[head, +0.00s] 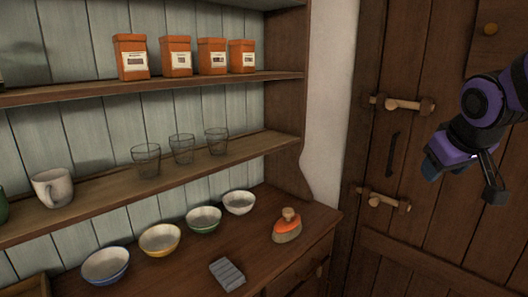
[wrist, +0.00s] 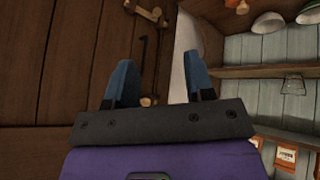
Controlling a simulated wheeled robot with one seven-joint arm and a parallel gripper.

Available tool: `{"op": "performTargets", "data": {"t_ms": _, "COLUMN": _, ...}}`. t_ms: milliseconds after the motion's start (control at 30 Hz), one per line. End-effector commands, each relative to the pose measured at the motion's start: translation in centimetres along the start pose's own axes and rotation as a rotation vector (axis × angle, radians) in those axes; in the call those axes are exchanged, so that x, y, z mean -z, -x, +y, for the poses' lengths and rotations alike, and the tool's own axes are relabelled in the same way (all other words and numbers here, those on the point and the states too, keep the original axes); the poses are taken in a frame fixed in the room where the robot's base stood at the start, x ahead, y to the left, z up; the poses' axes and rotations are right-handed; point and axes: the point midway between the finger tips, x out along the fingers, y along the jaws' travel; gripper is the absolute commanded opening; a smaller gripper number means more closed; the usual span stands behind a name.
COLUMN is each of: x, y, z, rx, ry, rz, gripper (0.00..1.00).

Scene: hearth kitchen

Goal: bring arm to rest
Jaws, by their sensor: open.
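My arm comes in from the upper right of the head view, with purple and black links. My gripper (head: 431,171) hangs in the air in front of the wooden door (head: 405,230), to the right of the shelves. In the wrist view its two blue fingers (wrist: 158,62) stand apart with nothing between them. The door and pale wall show behind them. The gripper touches nothing that I can see.
The dresser shelves hold orange packets (head: 177,56), glasses (head: 182,150) and a mug (head: 53,187). Door latches (head: 400,104) are left of my gripper.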

Motion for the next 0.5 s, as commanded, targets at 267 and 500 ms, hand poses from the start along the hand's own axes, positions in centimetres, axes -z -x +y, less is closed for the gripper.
{"op": "performTargets", "data": {"t_ms": 267, "x": -7.0, "y": 6.7, "z": -2.7, "rx": 0.079, "ry": -0.110, "rz": -0.062, "gripper": 0.49}}
{"op": "performTargets", "data": {"t_ms": 500, "x": -11.4, "y": 9.6, "z": -4.6, "rx": 0.146, "ry": -0.163, "rz": -0.107, "gripper": 0.49}}
